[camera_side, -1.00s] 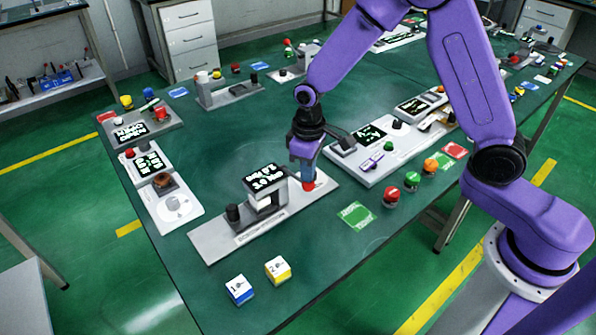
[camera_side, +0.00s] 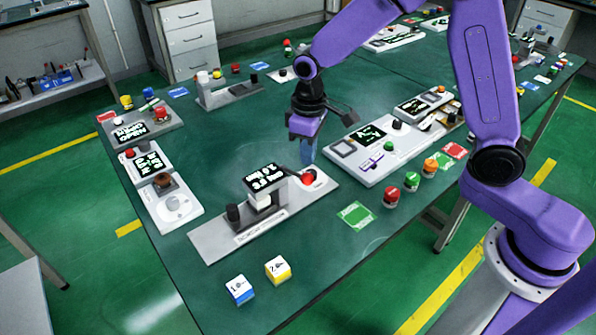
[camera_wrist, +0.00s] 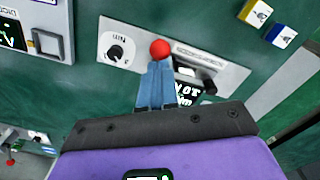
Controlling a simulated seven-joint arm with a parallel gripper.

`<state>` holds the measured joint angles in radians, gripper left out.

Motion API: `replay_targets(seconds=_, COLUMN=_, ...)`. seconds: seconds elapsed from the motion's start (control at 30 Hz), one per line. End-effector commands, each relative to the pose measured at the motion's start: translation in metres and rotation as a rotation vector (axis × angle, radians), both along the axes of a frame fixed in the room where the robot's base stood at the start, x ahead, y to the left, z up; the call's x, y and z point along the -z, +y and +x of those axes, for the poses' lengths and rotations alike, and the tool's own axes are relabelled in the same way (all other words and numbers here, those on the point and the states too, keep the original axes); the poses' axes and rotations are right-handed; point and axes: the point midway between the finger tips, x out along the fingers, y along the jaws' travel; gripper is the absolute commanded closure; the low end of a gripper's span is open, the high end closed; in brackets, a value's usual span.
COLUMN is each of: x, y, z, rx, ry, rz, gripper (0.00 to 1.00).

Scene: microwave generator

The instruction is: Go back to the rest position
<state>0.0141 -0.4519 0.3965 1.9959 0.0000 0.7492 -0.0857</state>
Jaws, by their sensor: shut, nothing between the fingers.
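My gripper (camera_side: 307,152) is shut and empty. It hangs over the green table (camera_side: 215,170), just behind the generator unit (camera_side: 225,240) with the red button (camera_side: 307,177). In the side view the fingertips are close to the red button but look apart from it. In the wrist view the two blue fingers of my gripper (camera_wrist: 155,85) lie together, pointing toward the red ball-shaped button (camera_wrist: 160,48). The unit's small display (camera_side: 265,177) is lit with text. The wrist view shows a dial (camera_wrist: 116,52) on the same plate.
A white control panel (camera_side: 375,165) lies right of my gripper. Red (camera_side: 391,196), green (camera_side: 411,180) and orange (camera_side: 430,166) buttons stand near the table's right edge. Two numbered cubes (camera_side: 240,289) (camera_side: 277,269) sit at the front.

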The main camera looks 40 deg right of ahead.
Motion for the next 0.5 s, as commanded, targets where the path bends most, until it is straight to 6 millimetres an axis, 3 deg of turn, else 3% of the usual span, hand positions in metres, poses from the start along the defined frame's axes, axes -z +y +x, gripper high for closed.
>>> replay_targets(seconds=0.27, x=-0.004, y=0.0, z=-0.006, rx=-0.015, ry=-0.002, rz=0.001, gripper=1.0)
replay_targets(seconds=0.5, x=-0.025, y=-0.001, z=-0.048, rx=-0.114, ry=-0.009, rz=0.005, gripper=1.0)
